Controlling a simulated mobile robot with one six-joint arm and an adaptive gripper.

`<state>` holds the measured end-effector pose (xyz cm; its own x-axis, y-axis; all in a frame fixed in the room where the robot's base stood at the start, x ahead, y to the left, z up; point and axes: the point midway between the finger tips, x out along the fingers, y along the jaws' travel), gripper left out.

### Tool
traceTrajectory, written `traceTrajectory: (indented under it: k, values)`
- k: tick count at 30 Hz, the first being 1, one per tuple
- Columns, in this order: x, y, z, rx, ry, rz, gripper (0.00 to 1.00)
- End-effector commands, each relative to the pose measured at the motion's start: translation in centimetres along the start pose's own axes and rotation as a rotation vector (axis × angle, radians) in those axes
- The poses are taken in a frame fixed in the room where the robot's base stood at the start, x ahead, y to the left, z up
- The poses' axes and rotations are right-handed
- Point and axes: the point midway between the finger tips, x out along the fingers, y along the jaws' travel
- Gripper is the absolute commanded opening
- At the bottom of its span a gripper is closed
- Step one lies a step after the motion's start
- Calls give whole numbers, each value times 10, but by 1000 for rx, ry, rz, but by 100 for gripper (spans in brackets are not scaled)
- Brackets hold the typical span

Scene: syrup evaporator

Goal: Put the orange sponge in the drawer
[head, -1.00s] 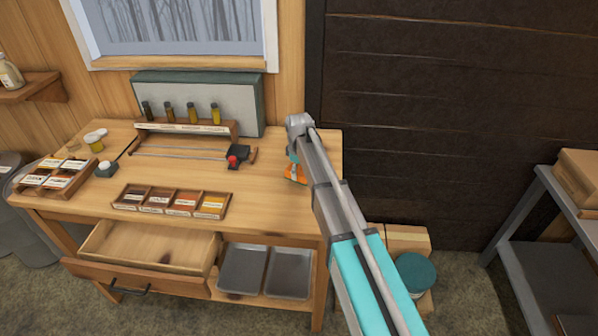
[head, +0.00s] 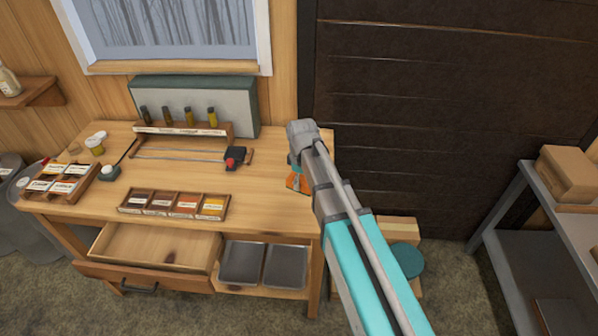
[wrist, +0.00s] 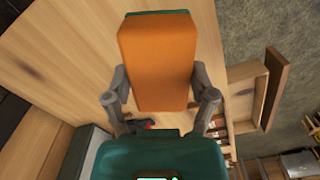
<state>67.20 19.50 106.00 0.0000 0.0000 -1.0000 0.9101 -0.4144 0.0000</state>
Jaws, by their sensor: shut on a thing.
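The orange sponge (wrist: 158,45) has a dark green layer along its far edge and sits between the two grey fingers of my gripper (wrist: 160,80), which is shut on it. In the head view the sponge (head: 299,184) shows as a small orange patch over the right end of the bench top, partly hidden by my arm. I cannot tell how far above the wood it is. The drawer (head: 150,246) is pulled out, open and empty, under the bench's left front. It also shows right of the sponge in the wrist view (wrist: 243,94).
The wooden bench (head: 262,205) holds a tray of labelled samples (head: 172,204) near its front, a bottle rack (head: 183,131) at the back and a card box (head: 60,181) at left. Metal pans (head: 242,262) lie on the shelf right of the drawer. The bench's right front is clear.

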Motion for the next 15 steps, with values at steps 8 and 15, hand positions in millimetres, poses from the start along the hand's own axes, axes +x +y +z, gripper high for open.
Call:
traceTrajectory:
  k: [8, 15]
  values:
    - [-5, -8, 7, 0, 0, 0, 18]
    - [-4, -8, 7, 0, 0, 0, 18]
